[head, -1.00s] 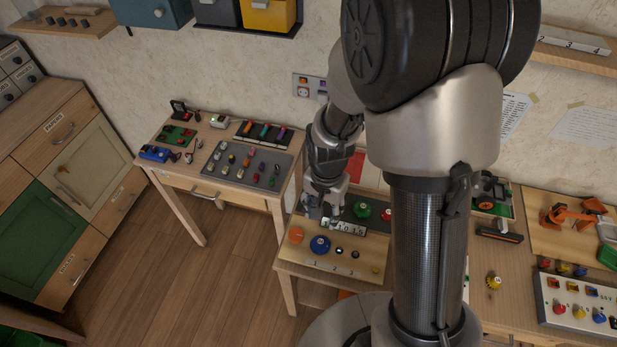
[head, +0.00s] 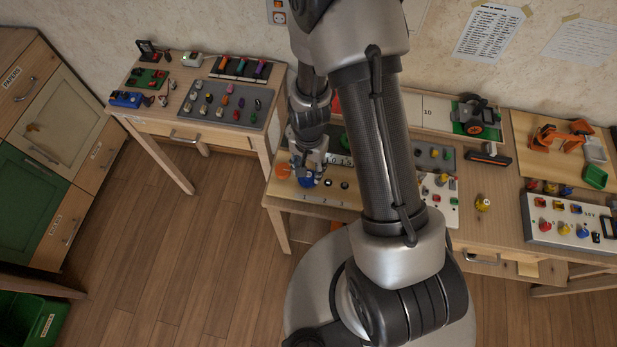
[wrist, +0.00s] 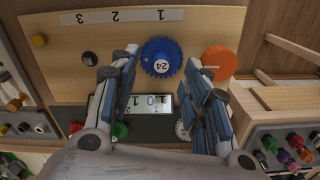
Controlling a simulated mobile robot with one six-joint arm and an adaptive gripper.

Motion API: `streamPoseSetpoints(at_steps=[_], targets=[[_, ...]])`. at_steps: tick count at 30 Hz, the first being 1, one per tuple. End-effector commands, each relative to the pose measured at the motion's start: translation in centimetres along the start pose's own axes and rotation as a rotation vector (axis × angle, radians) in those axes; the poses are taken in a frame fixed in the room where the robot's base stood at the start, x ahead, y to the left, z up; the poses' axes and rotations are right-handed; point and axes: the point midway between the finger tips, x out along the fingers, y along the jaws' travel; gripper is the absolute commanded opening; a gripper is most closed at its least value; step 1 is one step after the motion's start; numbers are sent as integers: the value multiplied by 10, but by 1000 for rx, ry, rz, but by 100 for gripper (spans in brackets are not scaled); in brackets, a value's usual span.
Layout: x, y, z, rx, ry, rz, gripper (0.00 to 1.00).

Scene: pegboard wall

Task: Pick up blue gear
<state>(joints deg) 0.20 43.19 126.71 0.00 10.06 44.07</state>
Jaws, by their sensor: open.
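The blue gear (wrist: 161,57), marked 24, lies on a light wooden board (wrist: 205,22) in the wrist view. It sits just beyond and between the tips of my gripper (wrist: 163,65), whose two fingers are spread open and empty. In the head view the blue gear (head: 306,181) shows below my gripper (head: 308,178), partly covered by it. An orange disc (wrist: 217,62) lies beside the gear, close to one fingertip; it also shows in the head view (head: 284,170).
A dark panel with a number display (wrist: 150,104), a green gear (wrist: 120,130) and a pale gear (wrist: 182,130) lies under my fingers. A side table (head: 230,120) with several small parts stands left.

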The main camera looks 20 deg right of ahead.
Motion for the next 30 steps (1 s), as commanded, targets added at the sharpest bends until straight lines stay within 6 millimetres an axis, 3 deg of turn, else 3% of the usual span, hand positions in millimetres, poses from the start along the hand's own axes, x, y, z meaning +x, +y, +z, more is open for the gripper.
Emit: streamPoseSetpoints(at_steps=[3, 7, 17, 30], targets=[[23, -2, -4, 1, -2, 2, 43], [39, -3, -5, 0, -2, 1, 43], [43, -3, -6, 0, 0, 0, 42], [43, -3, -6, 0, 0, 0, 13]])
